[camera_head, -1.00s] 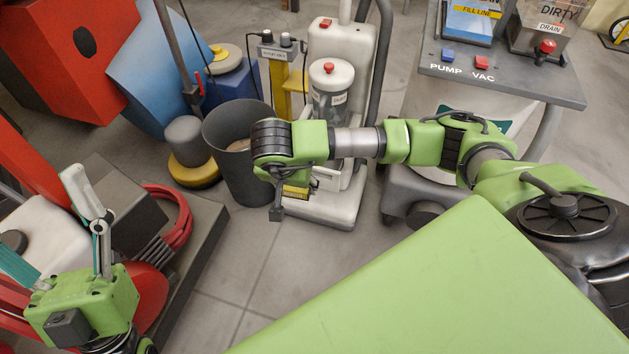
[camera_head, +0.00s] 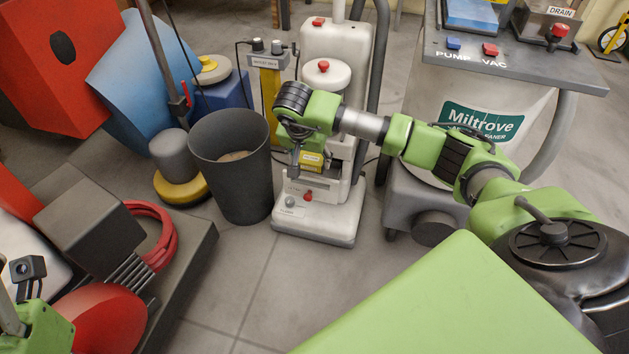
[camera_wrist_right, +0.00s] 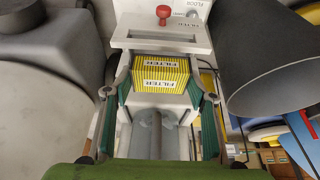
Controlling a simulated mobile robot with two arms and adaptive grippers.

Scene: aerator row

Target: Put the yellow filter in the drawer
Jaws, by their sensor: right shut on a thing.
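The yellow filter (camera_wrist_right: 160,72) is a striped block with white FILTER labels. It sits between the fingers of my right gripper (camera_wrist_right: 161,88), which is shut on it. In the head view the filter (camera_head: 311,160) shows below my right gripper (camera_head: 297,156), in front of the white upright machine (camera_head: 325,222). In the right wrist view, the pale machine part marked FILTER (camera_wrist_right: 160,44) has a dark slot just beyond the filter. I cannot tell whether this is the drawer or how far open it is. My left gripper (camera_head: 22,280) is partly in view at the lower left; its fingers are not clear.
A dark bin (camera_head: 232,195) stands left of the white machine. A red knob (camera_wrist_right: 163,14) sticks up beyond the slot. The large Miltrove machine (camera_head: 480,95) stands to the right. A dark platform with a red hose (camera_head: 160,240) is at left. The floor between is clear.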

